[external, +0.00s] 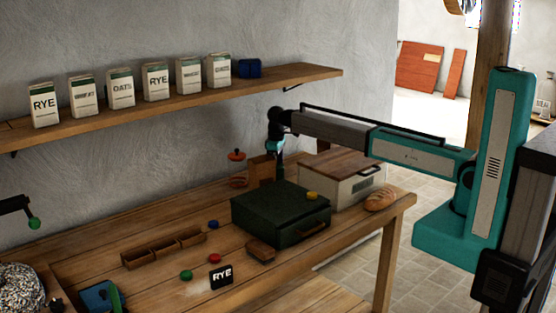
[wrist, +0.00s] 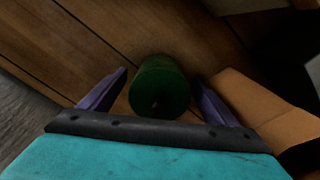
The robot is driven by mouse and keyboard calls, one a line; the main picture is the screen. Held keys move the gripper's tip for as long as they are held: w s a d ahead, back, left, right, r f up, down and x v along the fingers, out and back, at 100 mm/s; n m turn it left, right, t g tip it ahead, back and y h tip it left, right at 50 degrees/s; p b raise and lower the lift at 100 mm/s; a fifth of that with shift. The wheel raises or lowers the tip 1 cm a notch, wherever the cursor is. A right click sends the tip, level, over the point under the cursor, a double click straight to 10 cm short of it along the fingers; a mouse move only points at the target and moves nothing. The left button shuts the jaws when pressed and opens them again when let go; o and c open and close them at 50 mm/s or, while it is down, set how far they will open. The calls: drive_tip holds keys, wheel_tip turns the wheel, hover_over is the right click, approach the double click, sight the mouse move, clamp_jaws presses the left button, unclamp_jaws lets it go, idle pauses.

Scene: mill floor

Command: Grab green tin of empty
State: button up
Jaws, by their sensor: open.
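A dark green round tin (wrist: 160,88) stands on the plank tabletop between the two fingers of my gripper (wrist: 160,77) in the wrist view. The fingers are open, one on each side of it, with a small gap showing at each side. In the external view my gripper (external: 272,168) points down at the back of the bench, behind a dark green box (external: 270,222). The tin cannot be made out there. No lettering on the tin is readable.
An orange-brown wooden piece (wrist: 245,108) is close to the right finger. A shelf (external: 190,103) of labelled cartons is above.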

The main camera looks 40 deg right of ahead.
drive_tip(key=shift+f, duration=1.15)
drive_tip(key=c, duration=1.2)
drive_tip(key=shift+d+r, duration=0.1)
drive_tip(key=shift+d+r, duration=0.35)
drive_tip(key=shift+d, duration=0.05)
drive_tip(key=d+r+b, duration=0.4)
drive_tip(key=d+r, duration=0.3)
drive_tip(key=d, duration=0.6)
drive_tip(key=shift+s, duration=0.25)
